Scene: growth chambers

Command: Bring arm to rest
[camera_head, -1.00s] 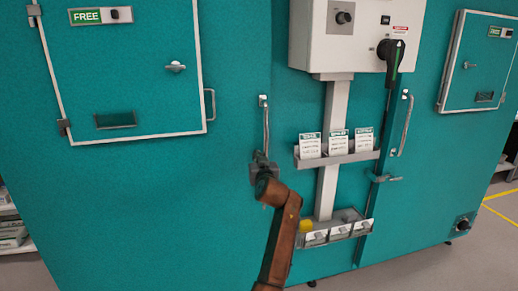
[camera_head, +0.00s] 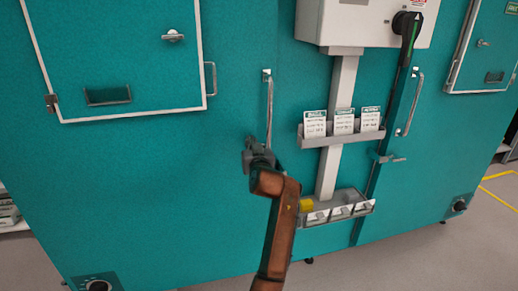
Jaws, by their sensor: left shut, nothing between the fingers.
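My left arm, brown-orange, comes up from the bottom middle. Its dark grey left gripper (camera_head: 259,148) is shut and appears empty. In the picture it overlaps the lower end of a vertical metal handle (camera_head: 269,105) on the teal chamber front (camera_head: 180,190); I cannot tell whether it touches it. The fingertips are small and partly hidden by the wrist. My right gripper is not in view.
A grey rack with white cards (camera_head: 342,138) and a wire tray (camera_head: 337,211) with a yellow item (camera_head: 306,204) sit right of the arm. A control box with a black lever (camera_head: 409,35) is above. Clear grey floor (camera_head: 400,265) lies at lower right.

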